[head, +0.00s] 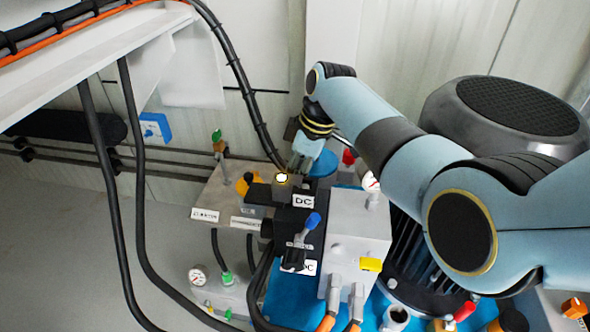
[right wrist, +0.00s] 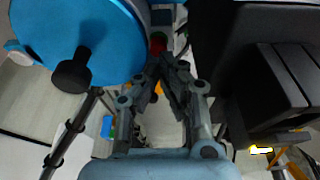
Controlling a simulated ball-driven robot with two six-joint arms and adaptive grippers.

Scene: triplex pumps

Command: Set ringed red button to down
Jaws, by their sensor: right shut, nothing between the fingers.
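My right gripper (head: 298,163) reaches over the pump block from the right in the head view. In the right wrist view its fingers (right wrist: 166,68) are together and hold nothing. A small red part (right wrist: 157,46) shows just beyond the fingertips there, partly hidden by them. It may be the red button, but I cannot make out a ring or whether it is up or down. I cannot tell if the fingertips touch it. A red cap (head: 348,157) shows just right of the gripper in the head view. My left gripper is in neither view.
A lit round lamp (head: 282,178) sits on a block left of the gripper. A large blue cylinder (right wrist: 75,40) and a dark block (right wrist: 265,75) flank the fingers closely.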

